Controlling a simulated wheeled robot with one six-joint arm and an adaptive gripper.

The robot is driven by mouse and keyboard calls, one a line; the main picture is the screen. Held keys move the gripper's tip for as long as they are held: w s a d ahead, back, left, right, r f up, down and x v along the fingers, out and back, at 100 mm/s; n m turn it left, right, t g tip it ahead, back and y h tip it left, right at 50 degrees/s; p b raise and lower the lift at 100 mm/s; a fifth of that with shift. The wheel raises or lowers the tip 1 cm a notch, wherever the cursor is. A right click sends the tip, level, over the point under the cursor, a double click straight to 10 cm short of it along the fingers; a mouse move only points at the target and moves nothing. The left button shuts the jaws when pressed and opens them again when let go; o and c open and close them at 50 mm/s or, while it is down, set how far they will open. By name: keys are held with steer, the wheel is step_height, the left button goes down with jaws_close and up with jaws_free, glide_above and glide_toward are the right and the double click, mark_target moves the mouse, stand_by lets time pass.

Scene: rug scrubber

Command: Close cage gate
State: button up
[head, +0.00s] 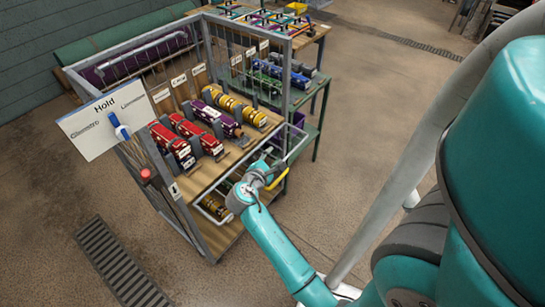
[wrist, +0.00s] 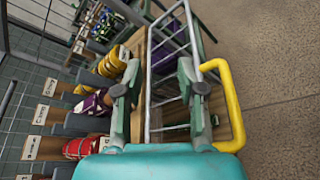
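The cage (head: 196,232) is a grey metal frame with mesh sides and a wooden shelf. A pale wire-barred frame, which looks like the gate (head: 297,151), runs low along its front right side. The gate also shows in the wrist view (wrist: 172,53), with a bent yellow handle (wrist: 235,105) on its right. My gripper (head: 264,173) is at this frame, by the handle. In the wrist view my gripper (wrist: 160,92) has its fingers wide apart, with gate bars seen between them. The handle lies outside the right finger. I cannot tell whether the fingers touch the gate.
Red, purple and yellow rolls (head: 200,125) lie on the cage shelf. A sign reading "Hold" (head: 104,121) hangs at the left corner. A green-legged workbench (head: 318,108) stands behind. A floor grate (head: 121,265) is at lower left. Open floor lies to the right.

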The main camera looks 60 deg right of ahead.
steer(key=v, duration=1.1)
